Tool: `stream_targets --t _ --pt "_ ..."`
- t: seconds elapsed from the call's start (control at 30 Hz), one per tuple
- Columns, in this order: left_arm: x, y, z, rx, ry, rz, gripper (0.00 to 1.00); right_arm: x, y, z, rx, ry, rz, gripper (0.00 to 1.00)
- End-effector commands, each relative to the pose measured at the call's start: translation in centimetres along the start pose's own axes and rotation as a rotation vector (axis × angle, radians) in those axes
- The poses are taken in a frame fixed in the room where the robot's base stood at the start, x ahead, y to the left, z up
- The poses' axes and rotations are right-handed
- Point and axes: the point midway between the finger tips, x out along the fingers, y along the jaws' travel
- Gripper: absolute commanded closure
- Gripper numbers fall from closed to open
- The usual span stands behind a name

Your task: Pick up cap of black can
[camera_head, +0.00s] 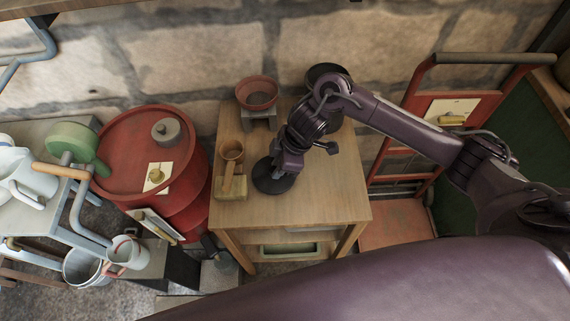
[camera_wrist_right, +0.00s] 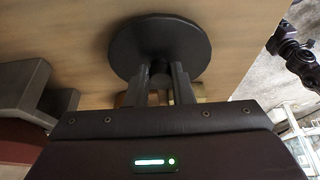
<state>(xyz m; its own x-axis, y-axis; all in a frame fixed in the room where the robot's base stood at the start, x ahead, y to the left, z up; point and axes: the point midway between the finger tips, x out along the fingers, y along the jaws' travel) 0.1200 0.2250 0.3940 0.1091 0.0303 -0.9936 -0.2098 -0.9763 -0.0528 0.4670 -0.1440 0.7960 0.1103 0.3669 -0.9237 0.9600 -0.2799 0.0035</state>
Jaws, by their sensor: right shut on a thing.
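The black cap (camera_head: 272,177) is a round dark disc at the left-middle of the wooden table top. In the right wrist view the cap (camera_wrist_right: 150,40) shows as a flat disc beyond my fingers, with a small knob between them. My right gripper (camera_head: 286,163) is over the cap. In the right wrist view my right gripper (camera_wrist_right: 162,72) is shut on the cap's knob. I cannot tell whether the cap touches the table. A dark round vessel (camera_head: 322,72), perhaps the black can, stands at the table's back, partly hidden by my right arm. My left gripper is not in view.
The wooden table (camera_head: 335,195) has free room at its front and right. A red drum (camera_head: 135,150) stands left; a red hand truck (camera_head: 400,215) stands right.

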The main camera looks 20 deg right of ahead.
Motion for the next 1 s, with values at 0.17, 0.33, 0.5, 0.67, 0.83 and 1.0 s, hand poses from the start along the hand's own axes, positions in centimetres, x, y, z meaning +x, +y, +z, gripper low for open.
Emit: stream_targets --t 0.17,0.33,0.5,0.67,0.83,1.0 --pt "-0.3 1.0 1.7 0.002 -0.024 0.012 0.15 -2.3 0.1 -1.0 -0.004 0.002 0.005 1.00" --pt "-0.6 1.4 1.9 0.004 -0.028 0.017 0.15 -6.3 0.2 -2.7 -0.007 0.004 0.008 1.00" --pt "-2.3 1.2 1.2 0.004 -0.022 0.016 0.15 -11.7 0.3 -4.7 -0.007 -0.001 0.011 1.00" --pt "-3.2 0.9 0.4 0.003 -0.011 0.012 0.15 -15.0 0.2 -6.2 -0.005 0.000 0.008 1.00" --pt "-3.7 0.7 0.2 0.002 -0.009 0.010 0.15 -17.1 0.1 -7.1 -0.003 0.001 0.004 1.00" --pt "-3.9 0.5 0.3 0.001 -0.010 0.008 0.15 -17.9 0.0 -7.4 -0.001 0.001 0.000 1.00"
